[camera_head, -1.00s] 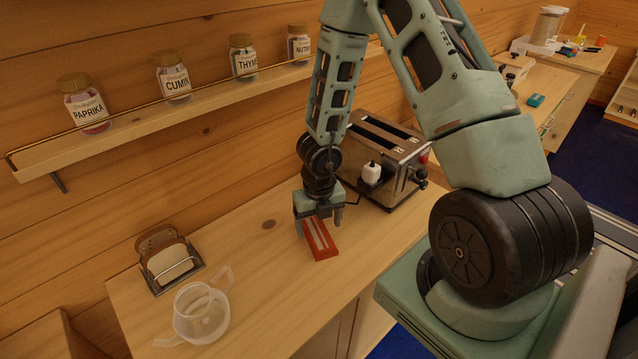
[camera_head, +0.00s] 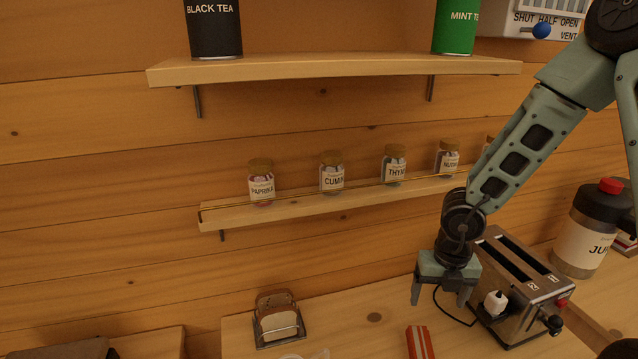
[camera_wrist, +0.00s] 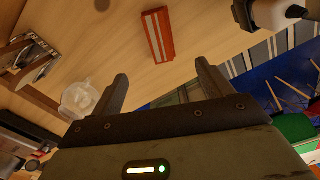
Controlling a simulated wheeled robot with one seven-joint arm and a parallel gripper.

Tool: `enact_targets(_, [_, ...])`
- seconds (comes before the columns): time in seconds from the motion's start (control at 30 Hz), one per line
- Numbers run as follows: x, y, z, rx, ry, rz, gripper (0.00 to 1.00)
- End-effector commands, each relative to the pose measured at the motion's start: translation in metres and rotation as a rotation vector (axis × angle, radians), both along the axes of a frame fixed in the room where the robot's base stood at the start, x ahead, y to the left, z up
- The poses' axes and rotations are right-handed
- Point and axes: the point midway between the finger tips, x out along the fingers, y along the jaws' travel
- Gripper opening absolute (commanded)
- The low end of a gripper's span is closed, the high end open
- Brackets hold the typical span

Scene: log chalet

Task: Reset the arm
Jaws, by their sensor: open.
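My gripper (camera_head: 440,294) is open and empty, pointing down above the wooden counter (camera_head: 362,319). It is left of the toaster (camera_head: 520,290) and above and behind a red block with pale stripes (camera_head: 420,343), which lies on the counter, cut by the lower edge of the head view. In the wrist view the two fingers (camera_wrist: 162,85) stand apart with nothing between them. The red block (camera_wrist: 158,35) shows beyond them there, apart from the fingers.
A toast rack (camera_head: 279,322) stands on the counter at left. A clear two-handled cup (camera_wrist: 78,99) shows in the wrist view. A spice shelf (camera_head: 290,211) with a rail and jars runs behind. A juice jug (camera_head: 588,233) stands right of the toaster.

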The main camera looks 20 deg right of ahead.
Motion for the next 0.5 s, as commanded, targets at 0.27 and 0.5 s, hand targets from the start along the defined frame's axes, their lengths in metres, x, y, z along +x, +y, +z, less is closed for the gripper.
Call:
enact_targets(0.27, [0.035,0.051,0.006,-0.028,-0.202,0.561,0.79])
enact_targets(0.5, [0.024,0.179,0.033,-0.077,-0.483,1.723,0.79])
